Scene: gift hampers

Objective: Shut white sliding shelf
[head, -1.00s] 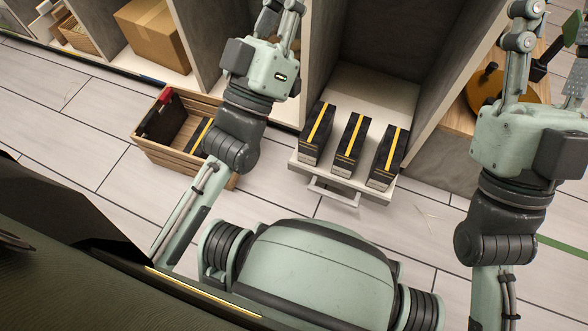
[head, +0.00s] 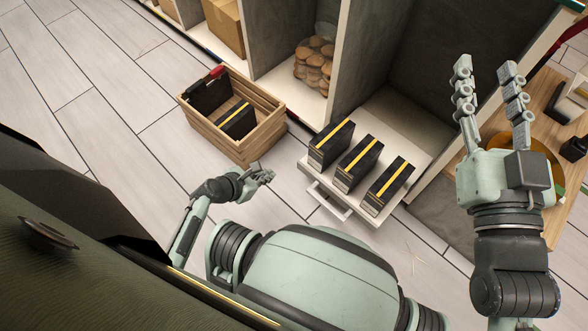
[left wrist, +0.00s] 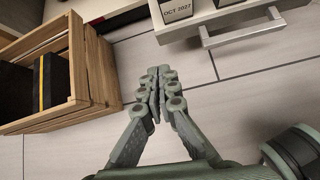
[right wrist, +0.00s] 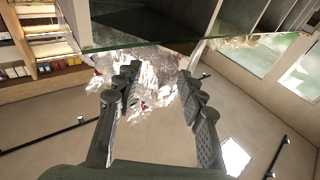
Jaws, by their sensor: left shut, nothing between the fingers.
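The white sliding shelf (head: 322,182) is pulled out of its grey cabinet bay in the head view. It carries three black boxes (head: 357,165) with yellow stripes. Its pale bar handle (head: 328,203) sticks out at the front. The shelf front and handle (left wrist: 256,29) also show at the upper right of the left wrist view. My left gripper (head: 268,175) is shut and empty, low over the floor, left of the handle and apart from it. Its closed fingers show in the left wrist view (left wrist: 160,75). My right gripper (head: 487,72) is raised, open and empty, right of the shelf.
A wooden crate (head: 262,142) with black items stands on the floor left of the shelf, close to my left gripper. A bag of round brown things (head: 314,65) sits in the neighbouring bay. A wooden table (head: 560,205) is at the right. Floor in front of the handle is clear.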

